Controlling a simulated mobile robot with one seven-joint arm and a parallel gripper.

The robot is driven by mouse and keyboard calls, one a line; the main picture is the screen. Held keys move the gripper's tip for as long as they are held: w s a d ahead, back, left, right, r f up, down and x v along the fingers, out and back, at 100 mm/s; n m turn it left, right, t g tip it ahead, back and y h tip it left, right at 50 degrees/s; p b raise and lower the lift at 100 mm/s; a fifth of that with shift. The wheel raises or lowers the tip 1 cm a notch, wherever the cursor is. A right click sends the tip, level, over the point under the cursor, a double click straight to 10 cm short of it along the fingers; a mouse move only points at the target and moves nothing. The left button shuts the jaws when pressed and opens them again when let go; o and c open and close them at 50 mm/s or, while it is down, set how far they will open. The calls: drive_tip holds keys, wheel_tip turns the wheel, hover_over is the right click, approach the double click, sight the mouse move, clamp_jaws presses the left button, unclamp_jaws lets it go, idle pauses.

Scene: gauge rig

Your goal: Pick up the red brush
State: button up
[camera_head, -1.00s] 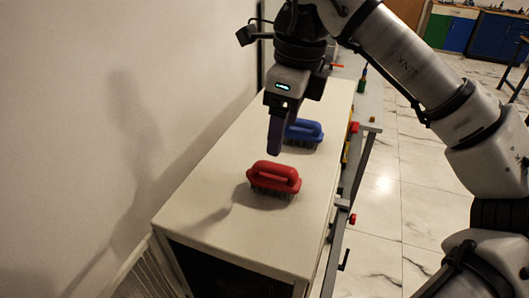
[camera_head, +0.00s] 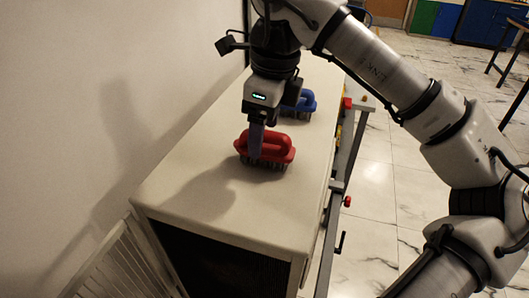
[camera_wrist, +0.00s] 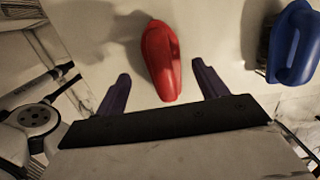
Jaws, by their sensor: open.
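The red brush (camera_head: 274,148) stands bristles down on the white cabinet top, its handle upward. It also shows in the wrist view (camera_wrist: 160,60), between and a little beyond the two purple fingertips. My gripper (camera_head: 256,150) is above the brush, and in the head view a finger overlaps the brush's left part. In the wrist view my gripper (camera_wrist: 163,84) is open, with a finger on each side of the brush and clear gaps. Whether the fingers are down at handle height I cannot tell.
A blue brush (camera_head: 300,102) stands behind the red one; it also shows at the right of the wrist view (camera_wrist: 295,45). The white cabinet top (camera_head: 200,185) is clear at the front. A wall is on the left, and a grey frame (camera_head: 350,160) runs along the right edge.

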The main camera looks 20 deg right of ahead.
drive_tip(key=f+b, duration=0.1)
drive_tip(key=f, duration=0.1)
drive_tip(key=f+b, duration=0.1)
drive_tip(key=f, duration=0.1)
drive_tip(key=shift+w+a+f, duration=0.1)
drive_tip(key=shift+w+a, duration=0.05)
drive_tip(key=shift+w, duration=0.25)
drive_tip(key=c, duration=1.1)
drive_tip(key=shift+r, duration=0.2)
wheel_tip(320, 180, up, 20)
drive_tip(key=p, duration=1)
drive_tip(key=shift+f, duration=0.1)
